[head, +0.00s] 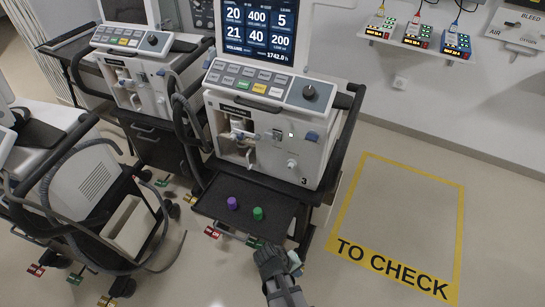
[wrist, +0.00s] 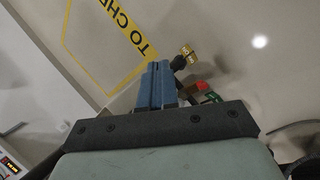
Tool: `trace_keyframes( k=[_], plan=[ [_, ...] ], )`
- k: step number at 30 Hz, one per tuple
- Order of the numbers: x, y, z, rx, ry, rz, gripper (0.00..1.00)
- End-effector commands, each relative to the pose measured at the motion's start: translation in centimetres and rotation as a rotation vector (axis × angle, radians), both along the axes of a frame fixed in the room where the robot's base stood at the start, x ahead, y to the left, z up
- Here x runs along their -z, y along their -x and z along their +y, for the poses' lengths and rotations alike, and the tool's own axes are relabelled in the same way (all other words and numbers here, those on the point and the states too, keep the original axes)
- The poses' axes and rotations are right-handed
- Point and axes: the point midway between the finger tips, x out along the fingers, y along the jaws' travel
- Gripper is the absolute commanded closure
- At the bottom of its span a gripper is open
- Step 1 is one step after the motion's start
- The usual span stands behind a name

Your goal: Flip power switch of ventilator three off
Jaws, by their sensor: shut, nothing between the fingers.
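Ventilator three (head: 262,130), a white unit marked "3" with a lit screen (head: 257,30), stands on a dark cart in the middle of the head view. Its power switch cannot be told apart surely from the small fittings on its front. My gripper (head: 295,262) is low in front of the cart, below and apart from the ventilator; its fingertips are hard to make out there. In the wrist view, the blue fingers of my gripper (wrist: 156,82) are together and empty, pointing toward the floor and the cart's wheels.
The cart's shelf (head: 225,187) holds a purple knob-like piece (head: 232,203) and a green one (head: 258,213). Another ventilator (head: 140,70) stands to the left, with a hosed cart (head: 90,190) nearer. Floor inside the yellow "TO CHECK" outline (head: 395,272) is clear.

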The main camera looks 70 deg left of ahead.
Motion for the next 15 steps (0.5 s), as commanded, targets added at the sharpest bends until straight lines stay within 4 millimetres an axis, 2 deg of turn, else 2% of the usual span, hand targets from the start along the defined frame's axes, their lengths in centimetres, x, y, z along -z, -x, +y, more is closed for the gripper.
trace_keyframes(
  k=[1, 5, 9, 15],
  plan=[
    [-0.8, 0.9, 1.5, -0.043, -0.020, -0.034, 1.00],
    [-3.4, 2.6, 4.9, -0.146, -0.075, -0.135, 1.00],
    [-7.0, 4.4, 9.0, -0.259, -0.158, -0.274, 1.00],
    [-12.4, 4.6, 13.9, -0.364, -0.272, -0.477, 1.00]
  ],
)
